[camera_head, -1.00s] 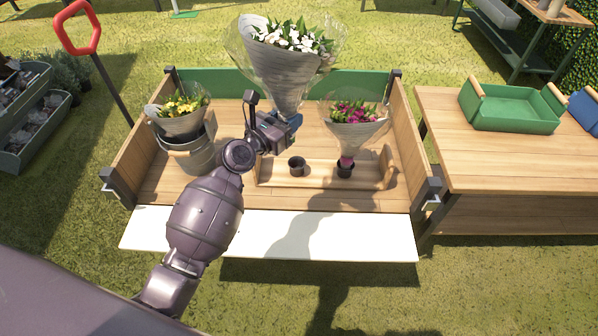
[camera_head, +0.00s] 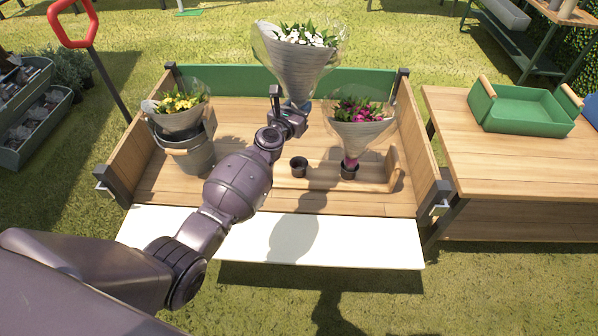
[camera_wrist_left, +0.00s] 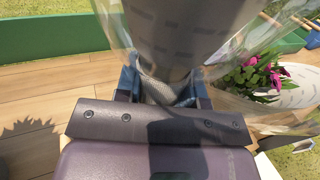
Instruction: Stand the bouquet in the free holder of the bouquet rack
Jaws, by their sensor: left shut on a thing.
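My left gripper (camera_head: 297,110) is shut on the wrapped stem of the white-flower bouquet (camera_head: 300,62) and holds it upright above the bench bed. The bouquet's wrapping (camera_wrist_left: 170,30) fills the upper middle of the left wrist view. The bouquet rack (camera_head: 285,181) is a low wooden piece with a dark, empty cup holder (camera_head: 299,167). The holder lies below and in front of the bouquet in the head view. A pink-flower bouquet (camera_head: 358,122) stands in the rack's right holder (camera_head: 349,169). The held bouquet's lower tip is hidden by the gripper.
A grey bucket (camera_head: 189,150) with a yellow-flower bouquet (camera_head: 180,108) stands at the left. Wooden side walls and a green back wall (camera_head: 225,80) enclose the bed. A green tray (camera_head: 527,110) sits on the right table. Bare boards lie left of the rack.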

